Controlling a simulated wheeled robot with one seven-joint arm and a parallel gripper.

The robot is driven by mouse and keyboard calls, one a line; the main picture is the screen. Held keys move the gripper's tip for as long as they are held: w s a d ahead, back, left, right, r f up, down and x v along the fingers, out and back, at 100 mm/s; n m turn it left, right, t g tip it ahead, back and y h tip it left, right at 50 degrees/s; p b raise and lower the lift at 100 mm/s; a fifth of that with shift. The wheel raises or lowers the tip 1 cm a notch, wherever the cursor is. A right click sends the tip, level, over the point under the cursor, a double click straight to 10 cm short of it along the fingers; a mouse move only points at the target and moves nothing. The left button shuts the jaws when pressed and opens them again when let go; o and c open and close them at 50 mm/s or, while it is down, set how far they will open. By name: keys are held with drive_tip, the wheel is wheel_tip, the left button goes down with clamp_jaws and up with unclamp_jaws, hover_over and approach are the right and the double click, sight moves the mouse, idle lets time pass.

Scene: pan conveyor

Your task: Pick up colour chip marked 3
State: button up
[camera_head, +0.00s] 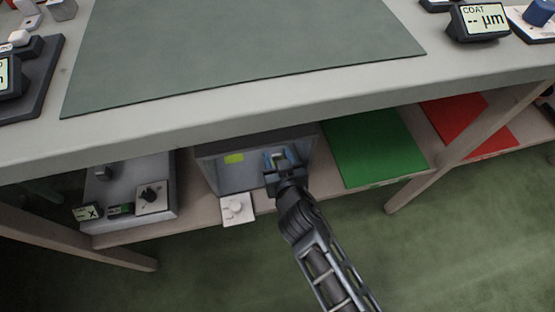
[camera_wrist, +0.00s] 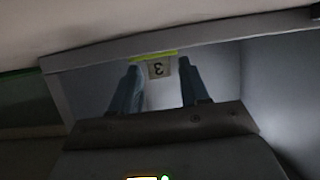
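A small pale tag marked 3 (camera_wrist: 158,70) shows upside down in the wrist view, inside a grey booth. A yellow-green strip (camera_wrist: 153,55) lies just above it; I cannot tell if both are one chip. In the head view a yellow-green patch (camera_head: 234,158) shows inside the booth (camera_head: 240,178), left of my gripper. My gripper (camera_head: 280,158) reaches into the booth's open front. In the wrist view its two fingers (camera_wrist: 164,82) stand apart, with the tag seen between them and a gap at the right finger. I cannot tell how far beyond the fingertips the tag is.
The booth stands on a low shelf beneath a worktop (camera_head: 190,125) with a grey-green mat (camera_head: 250,40). A white plate with knobs (camera_head: 237,209) is at its front. A grey device (camera_head: 135,190) is left; green (camera_head: 375,145) and red (camera_head: 468,125) sheets lie right.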

clamp_jaws()
idle(0.3)
